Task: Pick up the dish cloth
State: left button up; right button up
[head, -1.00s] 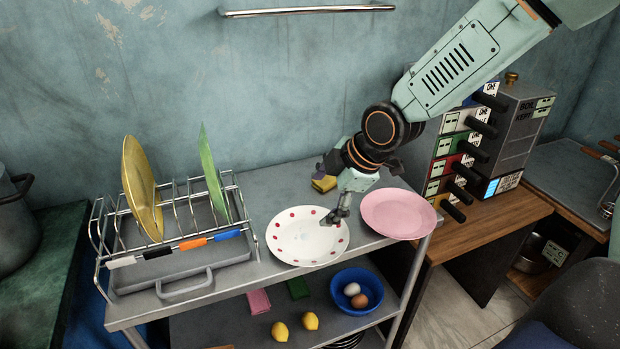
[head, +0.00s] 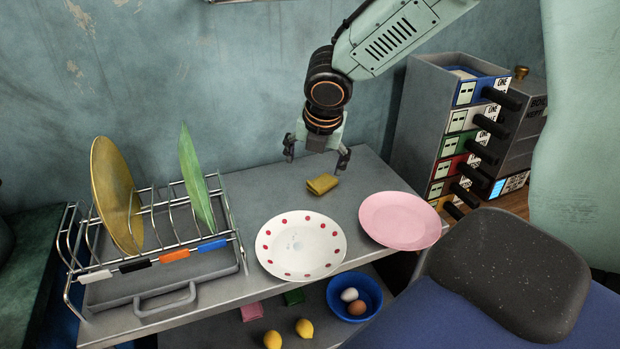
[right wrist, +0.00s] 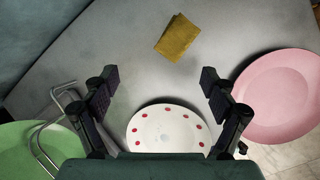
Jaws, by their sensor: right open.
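A folded yellow dish cloth (head: 322,184) lies on the grey metal top of the shelf unit, behind the plates. It also shows in the right wrist view (right wrist: 178,38), flat on the surface beyond the fingertips. My right gripper (head: 317,158) hangs above and behind the cloth, pointing down, its fingers spread apart with nothing between them. In the right wrist view my right gripper (right wrist: 158,80) is open, and the cloth shows past the gap between the fingers. My left gripper is not in view.
A white plate with red dots (head: 300,246) and a pink plate (head: 400,219) sit in front of the cloth. A dish rack (head: 165,255) with a yellow and a green plate stands left. A box with black handles (head: 450,125) stands right. The surface around the cloth is clear.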

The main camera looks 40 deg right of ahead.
aim_at(323, 179)
jog(key=d+f+n+b, duration=0.1)
jog(key=f, duration=0.1)
jog(key=w+d+f+b, duration=0.1)
jog(key=f, duration=0.1)
jog(key=d+f+n, duration=0.1)
jog(key=f, duration=0.1)
jog(key=shift+w+d+n+g+h+b, duration=0.15)
jog(key=shift+d+n+g+h+b, duration=0.15)
jog(key=shift+h+b, duration=0.1)
jog(key=shift+w+f, duration=0.3)
jog(key=shift+f, duration=0.25)
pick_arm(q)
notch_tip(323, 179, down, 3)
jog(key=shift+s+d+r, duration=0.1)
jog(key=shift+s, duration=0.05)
pick_arm(e)
jog(key=shift+d, duration=0.15)
jog(key=shift+c, duration=0.2)
jog(key=c, duration=0.7)
jog(key=shift+s, duration=0.1)
jog(key=shift+c, duration=0.4)
